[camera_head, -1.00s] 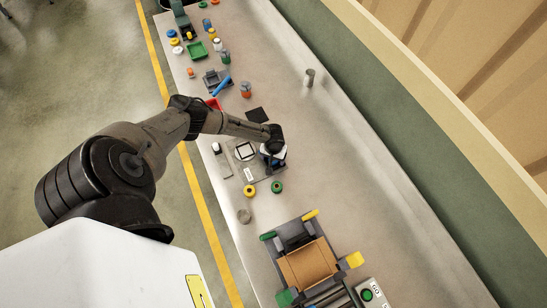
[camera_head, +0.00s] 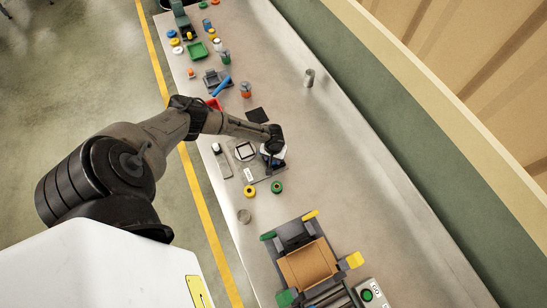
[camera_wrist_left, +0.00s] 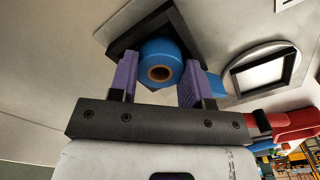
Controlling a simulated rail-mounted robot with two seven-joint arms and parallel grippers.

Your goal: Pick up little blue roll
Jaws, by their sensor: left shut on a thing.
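The little blue roll (camera_wrist_left: 152,50) has a brown core and shows in the left wrist view, between the two purple fingers. My left gripper (camera_wrist_left: 158,80) is shut on it. In the head view my left gripper (camera_head: 272,160) is at the grey fixture plate (camera_head: 262,174), below the black wrist. There the gripper and wrist hide most of the roll. A dark square frame (camera_wrist_left: 122,42) lies behind the roll in the left wrist view; I cannot tell whether they touch. My right gripper is in neither view.
A round piece with a black-edged square (camera_head: 245,152) lies beside the gripper. Yellow (camera_head: 250,190) and green (camera_head: 277,187) rings lie near it. A brown-topped machine (camera_head: 307,265) stands closer. A blue cylinder (camera_head: 222,86) and green tray (camera_head: 197,50) lie farther off. The right side is mostly clear.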

